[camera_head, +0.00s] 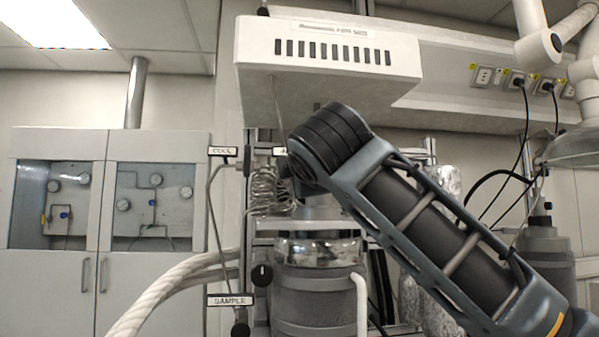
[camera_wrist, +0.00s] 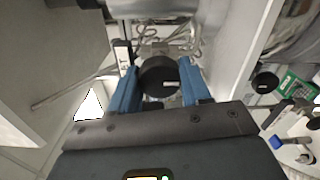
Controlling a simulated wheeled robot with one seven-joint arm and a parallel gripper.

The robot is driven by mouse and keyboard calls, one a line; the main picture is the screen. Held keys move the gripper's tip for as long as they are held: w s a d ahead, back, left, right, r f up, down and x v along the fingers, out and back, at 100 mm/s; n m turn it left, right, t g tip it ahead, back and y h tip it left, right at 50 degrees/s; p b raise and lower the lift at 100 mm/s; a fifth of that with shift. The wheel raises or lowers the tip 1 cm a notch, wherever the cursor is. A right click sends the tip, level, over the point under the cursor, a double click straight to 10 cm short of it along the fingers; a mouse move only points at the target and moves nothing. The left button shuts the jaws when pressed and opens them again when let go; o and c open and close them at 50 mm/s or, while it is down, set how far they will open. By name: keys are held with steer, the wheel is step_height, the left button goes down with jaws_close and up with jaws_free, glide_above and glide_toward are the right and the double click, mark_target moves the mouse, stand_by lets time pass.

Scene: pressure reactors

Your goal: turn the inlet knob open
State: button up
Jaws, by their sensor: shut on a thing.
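In the wrist view, my gripper (camera_wrist: 159,70) has its two blue fingers on either side of a round black knob (camera_wrist: 158,77), and is shut on it. The knob has a short white mark on its face. A label beside the left finger shows letters that look like "AT"; I cannot read "inlet" on it. In the head view, my arm hides the gripper and the knob it holds.
A "COOL" label (camera_head: 223,151) and a "SAMPLE" label (camera_head: 230,300) mark thin lines left of the vessel. Another black knob (camera_head: 262,275) sits near the vessel. Thick white hoses (camera_head: 165,292) run at lower left. A white vented housing (camera_head: 330,55) hangs overhead.

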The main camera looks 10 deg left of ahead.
steer(key=shift+a+f, duration=0.1)
steer(key=o, duration=1)
steer(key=shift+o, duration=0.2)
steer(key=b+v, duration=0.2)
steer(key=v, duration=0.6)
steer(key=shift+w, duration=0.1)
